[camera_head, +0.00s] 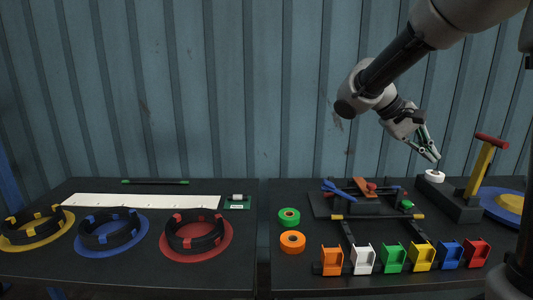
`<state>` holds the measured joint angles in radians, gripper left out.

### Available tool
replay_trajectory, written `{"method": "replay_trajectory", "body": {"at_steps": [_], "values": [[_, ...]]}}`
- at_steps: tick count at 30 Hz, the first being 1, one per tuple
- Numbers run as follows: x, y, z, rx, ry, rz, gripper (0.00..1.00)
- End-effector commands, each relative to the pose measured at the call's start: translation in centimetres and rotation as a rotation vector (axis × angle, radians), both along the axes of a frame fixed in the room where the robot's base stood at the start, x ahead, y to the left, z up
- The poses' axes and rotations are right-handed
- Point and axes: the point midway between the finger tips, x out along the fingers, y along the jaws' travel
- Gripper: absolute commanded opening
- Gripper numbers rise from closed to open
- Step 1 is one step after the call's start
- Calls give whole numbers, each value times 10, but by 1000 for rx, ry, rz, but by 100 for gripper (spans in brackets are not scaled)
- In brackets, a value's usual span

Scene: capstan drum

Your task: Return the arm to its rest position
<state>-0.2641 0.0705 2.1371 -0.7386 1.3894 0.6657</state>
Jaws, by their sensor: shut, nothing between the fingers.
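My arm reaches in from the upper right, and my gripper (436,159) hangs above the right table. The gripper is shut and empty, with its fingertips pointing down and right. It is just above a white round piece (434,176) beside a dark block; whether it touches cannot be told. A yellow post with a red bar (482,165) stands on the dark block to the right of the gripper.
Coloured holders (394,257) line the right table's front. Green (289,217) and orange (292,242) rolls lie at its left. A dark fixture (350,202) stands mid-table. The left table holds black rings (196,230) on coloured discs and a white strip (140,201). A corrugated wall stands behind.

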Motion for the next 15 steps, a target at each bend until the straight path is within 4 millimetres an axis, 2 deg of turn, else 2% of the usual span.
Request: {"method": "replay_trajectory", "body": {"at_steps": [1,6,9,12,15], "values": [[-27,-7,3,86,-16,-6,0],[-104,-6,-5,382,-94,34,0],[-141,3,-13,531,-177,80,0],[-168,16,-21,645,-269,133,0],[-185,27,-26,720,-353,179,0]]}}
